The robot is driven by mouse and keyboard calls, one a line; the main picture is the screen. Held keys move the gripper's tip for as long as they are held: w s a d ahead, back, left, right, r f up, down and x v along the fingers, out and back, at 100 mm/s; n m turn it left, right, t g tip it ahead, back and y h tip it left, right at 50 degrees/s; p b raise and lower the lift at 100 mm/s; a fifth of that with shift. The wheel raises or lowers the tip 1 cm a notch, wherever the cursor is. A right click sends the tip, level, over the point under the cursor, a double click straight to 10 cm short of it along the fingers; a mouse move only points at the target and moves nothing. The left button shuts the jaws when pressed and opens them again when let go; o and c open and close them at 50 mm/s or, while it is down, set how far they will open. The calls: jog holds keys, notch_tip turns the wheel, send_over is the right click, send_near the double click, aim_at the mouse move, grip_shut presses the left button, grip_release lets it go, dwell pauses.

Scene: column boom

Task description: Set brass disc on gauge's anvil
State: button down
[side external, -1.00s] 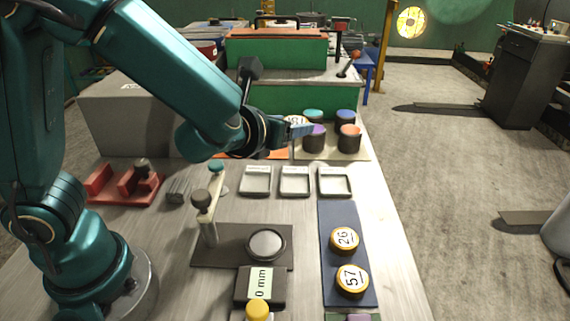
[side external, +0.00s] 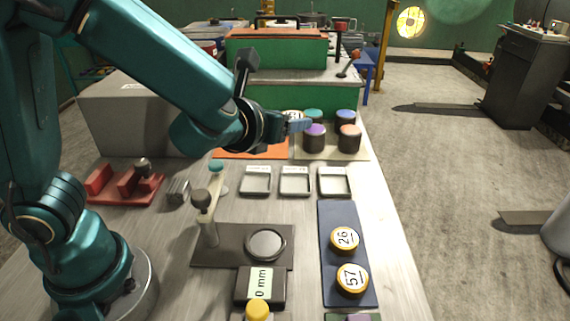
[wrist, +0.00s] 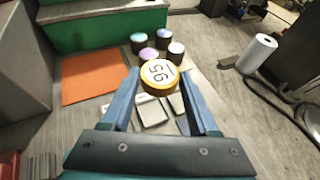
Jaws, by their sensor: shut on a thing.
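My gripper (wrist: 159,82) is shut on a brass-rimmed disc (wrist: 157,74) with a white numbered face, held between the fingertips in the wrist view. In the side view the held disc (side external: 292,116) shows partly behind my gripper (side external: 301,124), raised over the far part of the bench. The gauge's round silver anvil (side external: 265,244) sits on a dark base plate (side external: 225,259) nearer the camera, and nothing lies on it. The gauge's post (side external: 209,228) stands to its left. The readout (side external: 259,284) in front shows 0 mm.
Two brass discs, 26 (side external: 344,239) and 57 (side external: 351,279), lie on a blue mat (side external: 337,212) right of the gauge. Three shallow trays (side external: 295,194) lie beyond the gauge. Several colour-topped dark cylinders (side external: 314,143) stand at the back beside an orange mat (side external: 235,154). A red rack (side external: 103,197) is at left.

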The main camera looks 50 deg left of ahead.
notch_tip(320, 180, down, 6)
jog(key=w+a, duration=0.1)
jog(key=shift+w+a, duration=0.2)
jog(key=shift+a, duration=0.05)
jog(key=shift+r, duration=0.1)
send_over(334, 217)
notch_tip(334, 217, down, 7)
jog(key=shift+w+f, duration=0.1)
jog(key=shift+f, duration=1.7)
jog(key=shift+f, duration=0.2)
jog(key=shift+c, duration=0.8)
grip_release()
